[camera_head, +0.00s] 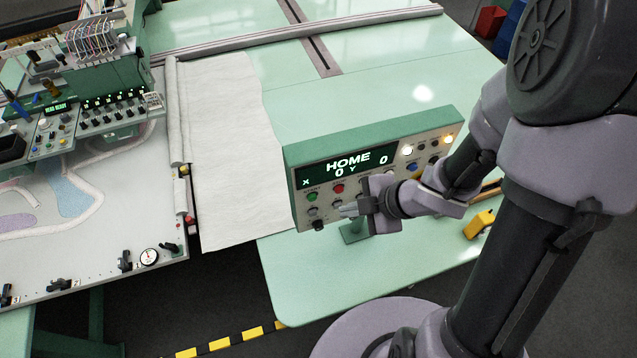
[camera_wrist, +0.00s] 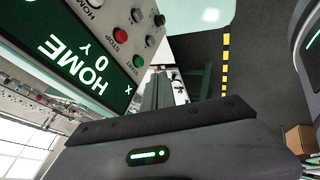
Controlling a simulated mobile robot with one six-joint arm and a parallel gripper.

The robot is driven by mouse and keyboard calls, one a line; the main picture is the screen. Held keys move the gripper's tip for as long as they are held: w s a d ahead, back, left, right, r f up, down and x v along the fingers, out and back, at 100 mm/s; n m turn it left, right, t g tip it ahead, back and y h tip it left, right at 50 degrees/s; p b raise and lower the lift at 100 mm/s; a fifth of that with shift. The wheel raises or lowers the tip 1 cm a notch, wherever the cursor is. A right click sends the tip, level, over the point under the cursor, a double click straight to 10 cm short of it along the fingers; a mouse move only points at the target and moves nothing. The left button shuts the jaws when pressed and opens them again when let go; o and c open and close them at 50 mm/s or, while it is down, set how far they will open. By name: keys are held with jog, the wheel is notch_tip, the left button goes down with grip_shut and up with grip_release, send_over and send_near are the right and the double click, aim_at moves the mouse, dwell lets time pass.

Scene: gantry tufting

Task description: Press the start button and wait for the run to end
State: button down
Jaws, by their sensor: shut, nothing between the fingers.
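The control panel (camera_head: 375,145) stands on a short post and its display (camera_head: 348,166) reads HOME, X 0, Y 0. The green start button (camera_head: 312,196) is at the left of the panel face, beside the red stop button (camera_head: 338,188). In the wrist view the green start button (camera_wrist: 138,61) and red stop button (camera_wrist: 120,35) both show uncovered. My gripper (camera_head: 346,211) is shut and empty, in front of the panel's lower left part, below and right of the start button. Its fingers (camera_wrist: 157,92) appear apart from the button in the wrist view.
The tufting machine head (camera_head: 95,65) with its own small HEAD READY display is at the left, over a pale patterned sheet (camera_head: 85,190). A white cloth (camera_head: 225,140) lies on the green table (camera_head: 300,285). A yellow object (camera_head: 479,224) lies right of the panel.

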aim_at(312, 198)
jog(key=w+a+f+b, duration=0.1)
jog(key=w+a+f, duration=0.5)
jog(key=w+f, duration=0.1)
jog(key=shift+w+f, duration=0.15)
jog(key=shift+f, duration=0.45)
